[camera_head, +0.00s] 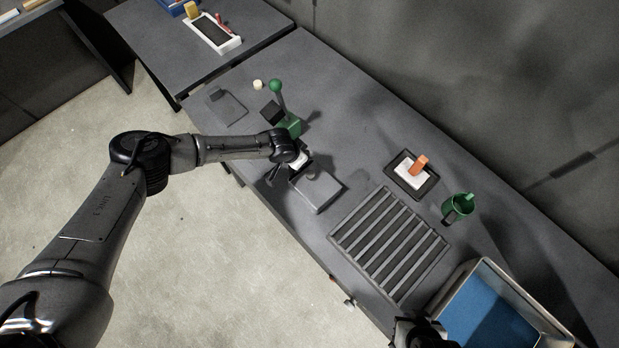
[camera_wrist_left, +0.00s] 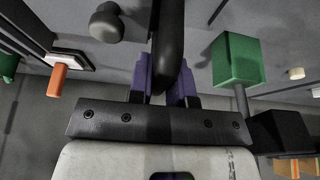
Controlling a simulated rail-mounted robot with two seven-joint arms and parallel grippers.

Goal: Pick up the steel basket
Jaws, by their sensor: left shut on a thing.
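The grey box-shaped thing (camera_head: 318,190) on the bench may be the steel basket, but I cannot tell for sure. My left gripper (camera_head: 288,170) is just to its upper left in the head view, its fingers hard to make out. In the left wrist view, my left gripper (camera_wrist_left: 166,92) has purple finger pads shut on a dark upright bar (camera_wrist_left: 169,40). I cannot tell whether this bar is part of the basket. My right gripper (camera_head: 420,335) is at the bottom edge of the head view, dark and cut off, so its jaws cannot be read.
A slatted rack (camera_head: 390,246) lies right of the grey box. A green block with a ball-topped lever (camera_head: 288,124) stands behind the left gripper.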

